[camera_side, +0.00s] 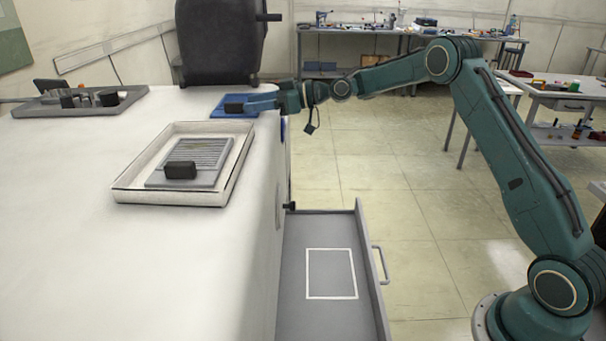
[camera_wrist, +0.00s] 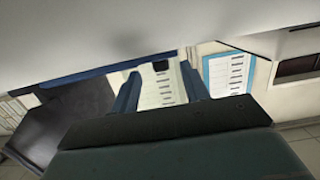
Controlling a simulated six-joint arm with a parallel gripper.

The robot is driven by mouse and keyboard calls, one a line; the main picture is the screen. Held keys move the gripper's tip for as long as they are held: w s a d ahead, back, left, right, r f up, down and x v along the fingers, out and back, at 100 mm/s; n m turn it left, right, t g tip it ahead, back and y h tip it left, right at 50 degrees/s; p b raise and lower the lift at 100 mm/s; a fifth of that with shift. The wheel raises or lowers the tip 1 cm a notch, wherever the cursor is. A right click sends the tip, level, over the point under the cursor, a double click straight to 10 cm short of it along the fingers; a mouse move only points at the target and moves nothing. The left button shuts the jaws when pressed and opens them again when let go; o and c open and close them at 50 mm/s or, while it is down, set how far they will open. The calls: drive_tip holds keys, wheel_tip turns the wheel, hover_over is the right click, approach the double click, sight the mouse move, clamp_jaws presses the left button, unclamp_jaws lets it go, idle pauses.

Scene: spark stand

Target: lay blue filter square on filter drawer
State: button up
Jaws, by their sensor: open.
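The blue filter square (camera_side: 220,112) lies flat at the far right edge of the white bench, with a black knob (camera_side: 234,107) on it. My gripper (camera_side: 252,103) reaches in from the right, low over the square's right part, with its fingertips beside the knob. In the wrist view the fingers (camera_wrist: 160,69) are apart, with a small dark block, seemingly the knob, between their tips. A blue edge (camera_wrist: 100,72) shows there, seemingly the square's. The filter drawer (camera_side: 290,318) is pulled open below the bench, empty, with a white outlined rectangle (camera_side: 331,273) on its floor.
A white tray (camera_side: 128,193) on the bench holds a grey ribbed plate with a black knob (camera_side: 180,171). A dark grey machine (camera_side: 221,45) stands behind the blue square. A grey tray (camera_side: 40,107) with small dark parts is at the far left.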

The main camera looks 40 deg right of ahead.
sight(234, 102)
drive_tip(key=shift+w+a, duration=0.2)
drive_tip(key=shift+a, duration=0.05)
drive_tip(key=shift+x, duration=2.6)
clamp_jaws()
